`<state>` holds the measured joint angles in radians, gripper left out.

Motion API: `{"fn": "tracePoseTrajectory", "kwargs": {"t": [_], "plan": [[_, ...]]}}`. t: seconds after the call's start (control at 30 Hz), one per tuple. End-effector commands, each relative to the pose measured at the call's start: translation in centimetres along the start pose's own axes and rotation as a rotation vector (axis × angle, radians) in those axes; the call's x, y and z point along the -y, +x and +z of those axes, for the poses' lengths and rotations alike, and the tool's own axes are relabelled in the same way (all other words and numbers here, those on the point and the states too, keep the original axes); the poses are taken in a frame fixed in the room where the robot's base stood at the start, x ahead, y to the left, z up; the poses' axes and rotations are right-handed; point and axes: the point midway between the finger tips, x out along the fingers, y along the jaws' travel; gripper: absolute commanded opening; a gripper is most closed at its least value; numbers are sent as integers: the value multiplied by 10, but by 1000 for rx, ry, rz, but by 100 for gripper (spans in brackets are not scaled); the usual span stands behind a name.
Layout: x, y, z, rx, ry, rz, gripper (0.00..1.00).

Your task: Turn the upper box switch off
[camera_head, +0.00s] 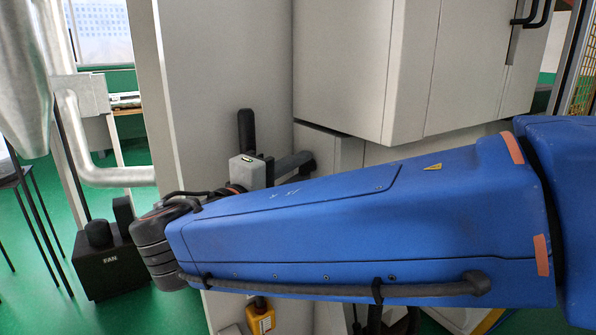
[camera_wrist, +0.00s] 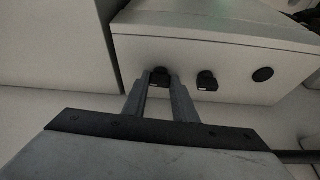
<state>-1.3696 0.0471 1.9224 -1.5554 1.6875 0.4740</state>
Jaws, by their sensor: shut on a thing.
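A dark round part (camera_wrist: 262,74) is farther right on the same face. The picture does not show which switch is the upper one.
Large grey cabinets (camera_head: 470,65) stand behind and above my arm in the head view. A tall pale panel (camera_head: 225,65) rises at the middle. A black box marked FAN (camera_head: 110,262) stands on the green floor at left. A yellow control box (camera_head: 260,318) hangs below the arm.

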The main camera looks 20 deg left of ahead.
Motion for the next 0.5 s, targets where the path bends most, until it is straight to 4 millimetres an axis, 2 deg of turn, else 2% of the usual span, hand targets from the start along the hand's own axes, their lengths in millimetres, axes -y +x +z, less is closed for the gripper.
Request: {"fn": "tracePoseTrajectory", "kwargs": {"t": [0.5], "plan": [[0, 0, 0, 0, -94, -39, 3]]}}
